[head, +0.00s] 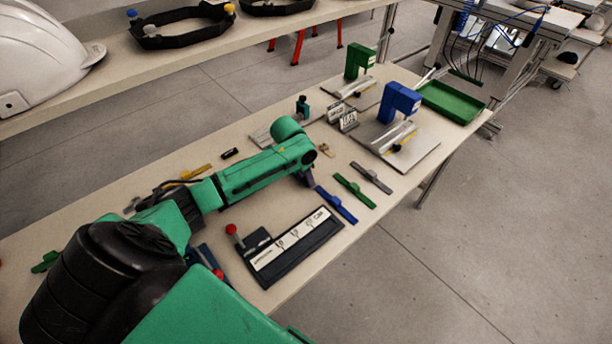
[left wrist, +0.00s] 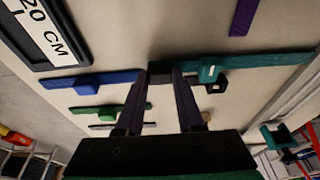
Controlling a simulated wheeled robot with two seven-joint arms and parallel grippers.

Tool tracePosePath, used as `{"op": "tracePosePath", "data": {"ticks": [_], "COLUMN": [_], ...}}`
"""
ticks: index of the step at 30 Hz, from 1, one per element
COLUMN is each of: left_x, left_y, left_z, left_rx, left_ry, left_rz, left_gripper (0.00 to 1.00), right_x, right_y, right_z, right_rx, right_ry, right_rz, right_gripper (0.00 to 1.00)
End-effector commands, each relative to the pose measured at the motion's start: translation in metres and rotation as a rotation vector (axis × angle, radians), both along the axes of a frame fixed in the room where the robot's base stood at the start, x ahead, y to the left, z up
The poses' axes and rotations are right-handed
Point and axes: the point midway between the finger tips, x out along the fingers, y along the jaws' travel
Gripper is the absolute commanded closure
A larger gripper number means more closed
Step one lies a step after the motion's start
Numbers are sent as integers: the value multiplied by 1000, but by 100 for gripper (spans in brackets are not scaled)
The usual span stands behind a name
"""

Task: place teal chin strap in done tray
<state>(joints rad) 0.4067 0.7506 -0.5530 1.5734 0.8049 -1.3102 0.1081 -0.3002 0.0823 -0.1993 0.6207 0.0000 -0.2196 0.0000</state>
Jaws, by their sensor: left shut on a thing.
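My left gripper (head: 308,178) is low over the near table, past the end of its green arm. In the left wrist view its two dark fingers (left wrist: 165,71) are closed on one end of the teal chin strap (left wrist: 250,64). The strap is long and flat with a raised block, and sticks out to the right of the fingers. In the head view my arm hides the strap. A green tray (head: 451,101) lies at the far right end of the table and looks empty. My right gripper is not in view.
Blue (head: 336,206), green (head: 354,190) and grey (head: 371,177) straps lie right of my gripper, near the black measuring board (head: 290,250). A purple strap (left wrist: 242,17) shows in the wrist view.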

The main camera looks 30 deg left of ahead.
Motion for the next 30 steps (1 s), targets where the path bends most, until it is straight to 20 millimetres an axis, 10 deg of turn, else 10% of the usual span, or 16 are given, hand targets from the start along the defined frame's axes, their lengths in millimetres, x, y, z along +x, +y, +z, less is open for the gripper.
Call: {"op": "tracePosePath", "data": {"ticks": [9, 10, 12, 23, 30], "left_x": [0, 0, 0, 1, -9], "left_y": [0, 0, 0, 0, 4], "left_z": [-5, -6, -5, -2, 36], "left_rx": [-1, 0, 1, 1, 1], "left_ry": [-2, -1, -2, -2, -5], "left_rz": [0, 0, -1, -1, -1], "left_gripper": [100, 60, 34, 34, 34], "right_x": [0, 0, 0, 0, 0], "right_y": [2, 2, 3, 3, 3], "right_z": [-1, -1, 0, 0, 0], "right_rx": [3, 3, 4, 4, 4], "right_ry": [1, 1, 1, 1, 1], "right_rz": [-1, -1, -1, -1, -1], "right_gripper": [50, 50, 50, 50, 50]}}
